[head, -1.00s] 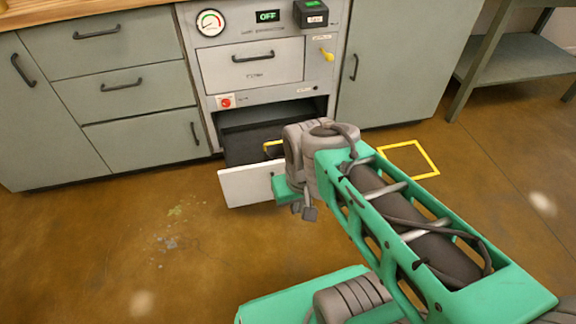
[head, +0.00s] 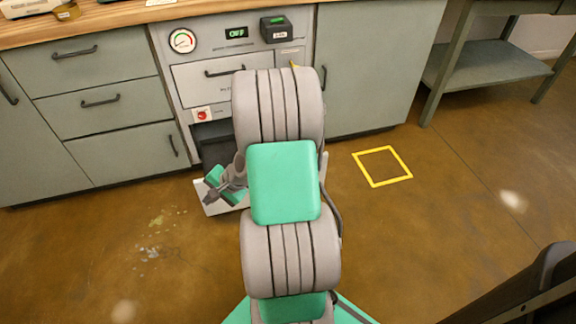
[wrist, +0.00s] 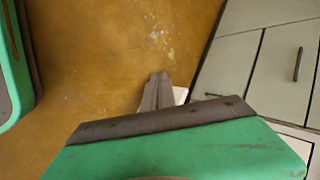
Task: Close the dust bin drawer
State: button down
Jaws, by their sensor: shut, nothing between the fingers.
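The dust bin drawer (head: 224,208) is at the bottom of the grey cabinet unit and is pulled out. Its white front panel stands forward of the dark opening, and my arm hides its right part and handle. A small piece of white panel also shows in the wrist view (wrist: 180,95), beside the fingers. My gripper (head: 209,198) is shut and empty, in front of the left part of the drawer front in the picture. It also shows in the wrist view (wrist: 157,82). I cannot tell whether the fingers touch the panel.
The grey unit has a closed upper drawer (head: 210,85), a gauge (head: 183,41) and a red button (head: 202,115). Closed green-grey cabinets (head: 105,100) flank it. A yellow square (head: 382,167) marks the floor on the right, near a side table (head: 490,68). Floor in front is free.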

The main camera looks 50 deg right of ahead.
jog(key=s+d+f+m+t+h+p, duration=0.1)
jog(key=s+d+f+m+t+h, duration=0.25)
jog(key=d+m, duration=0.6)
jog(key=s+d+f+m+t+h+p, duration=0.1)
jog(key=s+d+f+m+t+h, duration=0.25)
jog(key=d+m, duration=0.6)
jog(key=s+d+f+m+g+h, duration=0.25)
jog(key=s+d+m+h, duration=0.25)
jog(key=s+d+m, duration=0.3)
jog(key=b+x, duration=0.3)
jog(key=x, duration=1)
jog(key=shift+w+a+r+m+t, duration=0.25)
jog(key=shift+w+m+t, duration=0.15)
jog(key=shift+w, duration=0.15)
jog(key=shift+d, duration=0.1)
